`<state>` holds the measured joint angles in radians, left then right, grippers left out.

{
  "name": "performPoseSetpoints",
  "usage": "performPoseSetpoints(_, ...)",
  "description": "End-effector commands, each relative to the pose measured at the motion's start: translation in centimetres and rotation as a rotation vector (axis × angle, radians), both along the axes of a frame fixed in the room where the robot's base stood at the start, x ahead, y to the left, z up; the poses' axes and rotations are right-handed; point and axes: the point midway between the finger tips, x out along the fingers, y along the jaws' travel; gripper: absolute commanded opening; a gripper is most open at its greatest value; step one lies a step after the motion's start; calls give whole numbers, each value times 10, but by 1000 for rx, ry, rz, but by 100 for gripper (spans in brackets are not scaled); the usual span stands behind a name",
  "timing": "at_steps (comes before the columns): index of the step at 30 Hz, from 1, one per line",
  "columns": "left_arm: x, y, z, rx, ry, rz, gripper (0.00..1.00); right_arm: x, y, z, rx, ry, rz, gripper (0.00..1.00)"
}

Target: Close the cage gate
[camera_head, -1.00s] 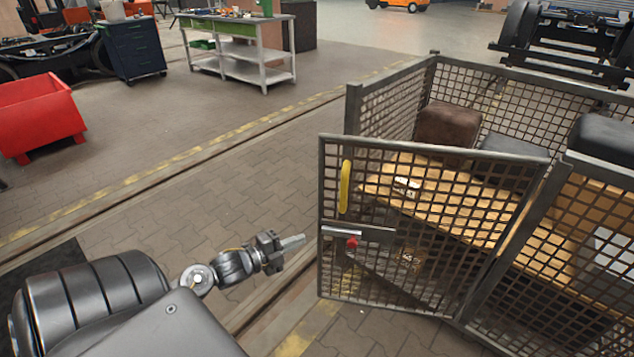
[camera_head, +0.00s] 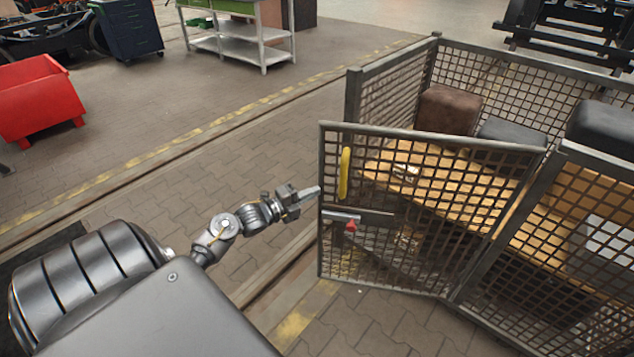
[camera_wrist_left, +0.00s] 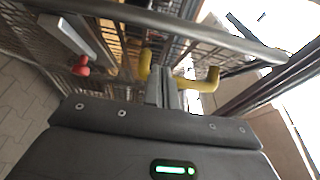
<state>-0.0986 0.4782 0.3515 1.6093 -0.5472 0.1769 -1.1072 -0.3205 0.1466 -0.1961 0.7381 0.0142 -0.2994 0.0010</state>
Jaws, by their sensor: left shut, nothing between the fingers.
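The cage gate (camera_head: 440,190) is a grey mesh panel standing swung out from the mesh cage, hinged at its right side. It carries a yellow handle (camera_head: 344,174) near its free left edge and a latch bar with a red knob (camera_head: 350,225) below. My left gripper (camera_head: 318,191) is shut and empty, its tips close to the gate's free edge beside the yellow handle. In the left wrist view the shut fingers (camera_wrist_left: 166,88) point at the yellow handle (camera_wrist_left: 208,80), overlapping its middle; I cannot tell if they touch. The red knob (camera_wrist_left: 81,66) shows at left. My right gripper is not in view.
The cage (camera_head: 600,150) holds a wooden pallet, a brown box (camera_head: 448,110) and dark cases. A red bin (camera_head: 38,102) and a workbench (camera_head: 240,40) stand farther back left. The paved floor left of the gate is clear.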

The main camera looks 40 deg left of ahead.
Motion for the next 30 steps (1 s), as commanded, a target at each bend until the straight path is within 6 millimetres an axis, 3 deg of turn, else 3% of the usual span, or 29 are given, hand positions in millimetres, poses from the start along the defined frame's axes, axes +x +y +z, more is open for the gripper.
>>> performPoseSetpoints(3, 20, 2, 2, 0, -1, 1, 0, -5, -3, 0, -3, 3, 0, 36)
performPoseSetpoints(10, 41, 14, 0, -1, 1, 0, 0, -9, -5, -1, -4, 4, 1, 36)
performPoseSetpoints(28, 45, 18, -1, 0, 1, -4, 0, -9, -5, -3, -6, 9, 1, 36)
performPoseSetpoints(30, 45, 20, -1, 1, 1, -8, 0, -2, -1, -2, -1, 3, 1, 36)
